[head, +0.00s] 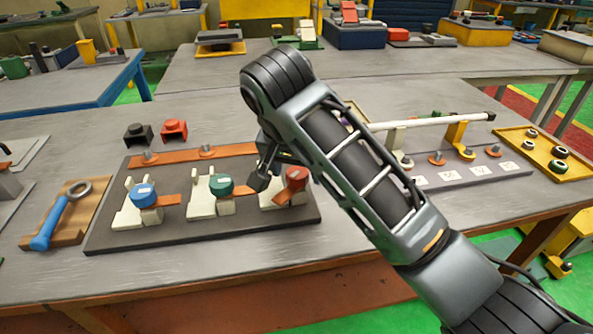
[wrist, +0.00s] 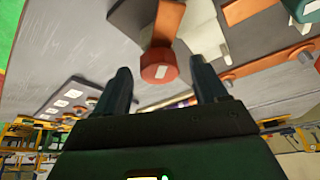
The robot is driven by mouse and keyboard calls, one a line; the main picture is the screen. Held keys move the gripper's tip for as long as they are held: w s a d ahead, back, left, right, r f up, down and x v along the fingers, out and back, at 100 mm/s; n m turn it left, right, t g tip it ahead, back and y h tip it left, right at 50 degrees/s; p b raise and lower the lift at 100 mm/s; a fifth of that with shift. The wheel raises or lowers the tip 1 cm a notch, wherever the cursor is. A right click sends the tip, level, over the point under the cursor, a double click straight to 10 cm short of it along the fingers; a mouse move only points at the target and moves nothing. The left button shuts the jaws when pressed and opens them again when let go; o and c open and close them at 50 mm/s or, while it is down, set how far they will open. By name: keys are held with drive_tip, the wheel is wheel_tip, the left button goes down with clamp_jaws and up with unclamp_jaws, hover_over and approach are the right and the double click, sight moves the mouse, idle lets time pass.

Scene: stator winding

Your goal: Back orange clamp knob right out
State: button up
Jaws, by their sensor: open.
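The orange clamp knob (head: 296,174) sits on the right-hand clamp of a dark board (head: 200,236), partly hidden by my arm. In the wrist view the same knob (wrist: 158,66) is a red-orange disc with a pale mark on its face. My gripper (head: 268,170) is beside the knob, pointing down at the board. In the wrist view my gripper (wrist: 162,78) is open, with one finger on each side of the knob. Gaps show between the fingers and the knob, so it looks ungripped. The clamp's pale base (head: 282,197) is partly visible.
Clamps with a green knob (head: 221,185) and a blue knob (head: 143,195) stand to the left on the same board. A blue-handled wrench (head: 60,215) lies at far left. Black and red blocks (head: 173,130) sit behind the board. A yellow tray (head: 545,160) is at right.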

drive_tip(key=shift+c, duration=0.3)
drive_tip(key=c, duration=1)
